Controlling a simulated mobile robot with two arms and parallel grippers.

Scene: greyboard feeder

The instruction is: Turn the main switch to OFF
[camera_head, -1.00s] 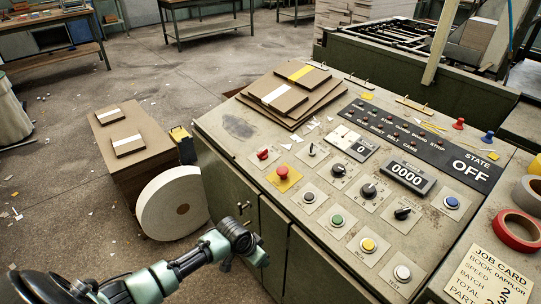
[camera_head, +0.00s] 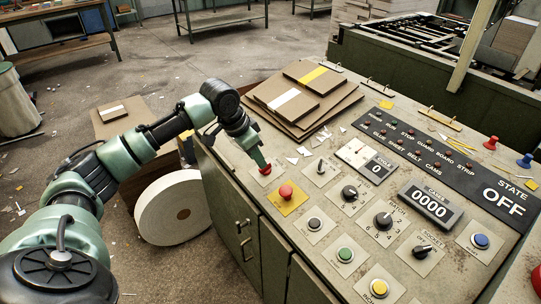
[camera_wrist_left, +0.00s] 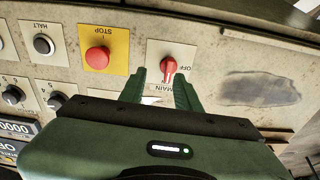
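The main switch is a small red rotary knob (camera_wrist_left: 169,68) on a pale plate, with the words OFF and MAIN beside it upside down in the wrist view. In the head view the red knob (camera_head: 265,169) sits at the panel's left edge, partly hidden by my gripper. My left gripper (camera_wrist_left: 161,78) is open and empty. Its two fingertips point at the knob, one to each side; I cannot tell whether they touch it. In the head view my left gripper (camera_head: 257,157) is just above the switch. My right gripper is in no view.
A red STOP button (camera_head: 286,192) on a yellow plate is close to the switch. Several other knobs and buttons cover the panel (camera_head: 330,262). Stacked boards (camera_head: 322,108) lie behind the switch. The state display (camera_head: 503,202) reads OFF.

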